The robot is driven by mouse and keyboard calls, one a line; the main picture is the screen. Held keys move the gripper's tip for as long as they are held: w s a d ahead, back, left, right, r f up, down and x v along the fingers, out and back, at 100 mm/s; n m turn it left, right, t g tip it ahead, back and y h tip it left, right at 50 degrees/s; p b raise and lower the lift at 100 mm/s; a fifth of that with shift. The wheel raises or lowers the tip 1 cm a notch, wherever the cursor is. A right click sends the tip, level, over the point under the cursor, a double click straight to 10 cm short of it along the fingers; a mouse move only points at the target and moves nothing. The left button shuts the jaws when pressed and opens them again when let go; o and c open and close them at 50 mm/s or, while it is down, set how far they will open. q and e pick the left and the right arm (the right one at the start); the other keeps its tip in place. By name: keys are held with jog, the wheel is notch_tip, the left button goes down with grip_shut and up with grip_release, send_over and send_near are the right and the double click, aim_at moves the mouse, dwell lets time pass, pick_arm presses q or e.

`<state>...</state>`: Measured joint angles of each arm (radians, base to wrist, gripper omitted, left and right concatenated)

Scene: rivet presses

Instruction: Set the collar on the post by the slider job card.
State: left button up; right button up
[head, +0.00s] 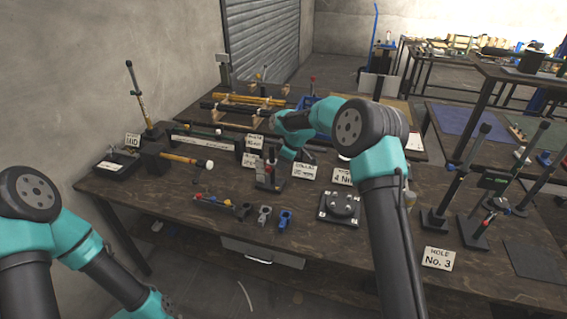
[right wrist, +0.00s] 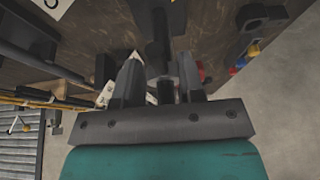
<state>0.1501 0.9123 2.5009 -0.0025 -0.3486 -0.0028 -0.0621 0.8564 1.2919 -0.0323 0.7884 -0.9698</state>
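My right gripper (right wrist: 160,72) reaches over the middle of the table, beside a small grey press (head: 268,176). In the right wrist view its fingers are apart, with a dark round part between them; I see no clear contact. A "MID" card (head: 132,140) stands at the far left beside a tall upright post (head: 136,95) on a dark base. Another card, seemingly reading "COLLAR" (head: 305,171), stands right of the press. I cannot make out which piece is the collar or which card is the slider's.
A black plate fixture (head: 340,207) sits mid-table. Several tall lever posts (head: 455,180) stand at the right near the "HOLE No. 3" card (head: 438,258).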

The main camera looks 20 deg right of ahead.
jog(key=shift+o, duration=0.4)
jog(key=shift+d, duration=0.1)
jog(key=shift+r, duration=0.15)
jog(key=v, duration=1.7)
